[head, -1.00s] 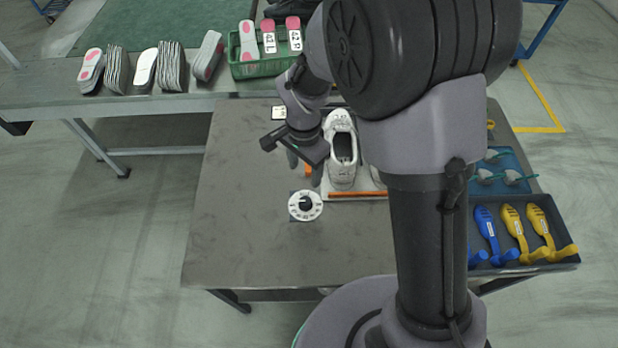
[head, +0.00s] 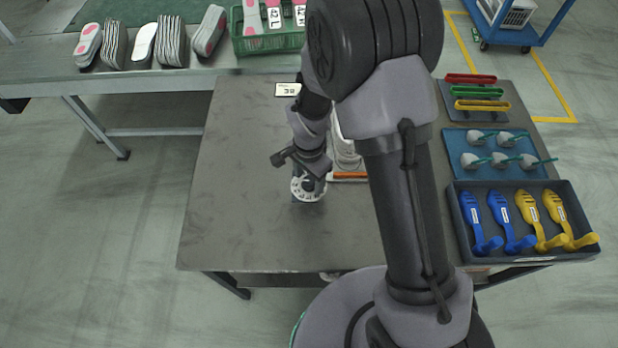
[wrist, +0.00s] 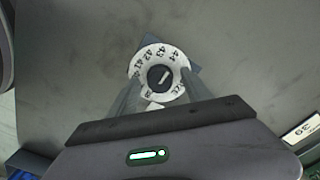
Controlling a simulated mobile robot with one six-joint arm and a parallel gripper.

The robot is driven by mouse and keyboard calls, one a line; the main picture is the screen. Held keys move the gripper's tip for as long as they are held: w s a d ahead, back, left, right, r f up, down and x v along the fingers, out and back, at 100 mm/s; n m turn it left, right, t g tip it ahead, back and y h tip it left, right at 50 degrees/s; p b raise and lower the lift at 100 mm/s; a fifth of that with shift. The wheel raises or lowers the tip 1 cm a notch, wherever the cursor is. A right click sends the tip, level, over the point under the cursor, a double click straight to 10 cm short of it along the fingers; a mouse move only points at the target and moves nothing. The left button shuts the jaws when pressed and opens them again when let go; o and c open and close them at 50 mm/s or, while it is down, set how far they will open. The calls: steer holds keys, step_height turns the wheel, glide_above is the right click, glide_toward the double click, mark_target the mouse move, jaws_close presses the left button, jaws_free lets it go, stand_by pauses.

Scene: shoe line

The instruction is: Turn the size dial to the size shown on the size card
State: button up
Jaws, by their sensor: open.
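The size dial is a white numbered ring (wrist: 145,60) around a dark knob (wrist: 157,75) with a white pointer line, slanting between upper right and lower left in the wrist view. Which end points is unclear. In the head view the dial (head: 299,195) is partly hidden by my gripper (head: 310,184). My gripper (wrist: 158,84) is open, its fingers either side of the dial in the wrist view; contact with the knob cannot be told. The size card (head: 288,90) lies at the table's back; it also shows in the wrist view (wrist: 304,131), upside down, apparently reading 39.
To the right are a dark tray (head: 455,225) of blue and yellow shoe forms and a blue mat (head: 455,158) with several pale parts. The table's left side is clear.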

jaws_close()
